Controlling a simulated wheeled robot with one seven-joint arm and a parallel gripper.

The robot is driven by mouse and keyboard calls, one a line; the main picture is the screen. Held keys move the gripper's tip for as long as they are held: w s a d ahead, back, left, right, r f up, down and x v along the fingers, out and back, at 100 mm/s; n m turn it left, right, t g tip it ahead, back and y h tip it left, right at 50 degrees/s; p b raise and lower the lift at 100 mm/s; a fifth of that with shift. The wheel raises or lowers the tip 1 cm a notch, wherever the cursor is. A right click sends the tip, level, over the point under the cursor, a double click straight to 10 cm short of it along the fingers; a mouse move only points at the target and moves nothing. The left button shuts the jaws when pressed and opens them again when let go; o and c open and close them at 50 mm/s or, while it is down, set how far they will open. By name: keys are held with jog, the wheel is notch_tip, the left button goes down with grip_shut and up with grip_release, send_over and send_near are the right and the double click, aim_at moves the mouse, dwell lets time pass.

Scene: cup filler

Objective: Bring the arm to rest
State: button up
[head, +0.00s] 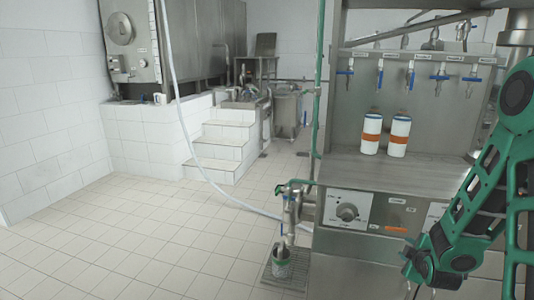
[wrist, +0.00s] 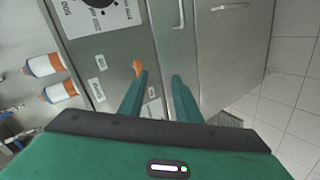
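My green arm (head: 490,190) comes in at the right of the head view, bent downward in front of the steel filling station. In the head view its lower end hangs at the bottom right, beside the station's front. My gripper (wrist: 160,78) shows in the wrist view with its two green fingers a little apart. Nothing is between them, and the station's steel front lies beyond. In the head view the fingertips are too small and partly hidden to make out.
Two white cups with orange bands (head: 371,132) (head: 399,135) stand on the station's steel counter (head: 410,176), under several blue-handled taps. A control panel with a dial (head: 347,212) is on its front. A pipe and floor drain stand left of it. Open tiled floor (head: 130,235) lies at left.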

jog(key=s+d+r+m+g, duration=0.1)
jog(key=s+r+m+g, duration=0.35)
jog(key=s, duration=0.35)
jog(key=s+d+r+m+g, duration=0.1)
jog(key=s+r+m+g, duration=0.3)
jog(key=s, duration=0.5)
jog(key=s+a+r+m+g+y, duration=0.1)
jog(key=s+a+r+m, duration=0.1)
jog(key=s, duration=0.4)
jog(key=s+a+r+m+g+y, duration=0.1)
jog(key=s+a+r+m, duration=0.1)
jog(key=s+m, duration=0.2)
jog(key=s+a+r+m+g+y, duration=0.1)
jog(key=s+a+m, duration=0.1)
jog(key=s, duration=0.7)
jog(key=shift+s+a+r+m+y, duration=0.15)
jog(key=shift+r+m+y, duration=0.15)
jog(key=shift+r+m, duration=0.15)
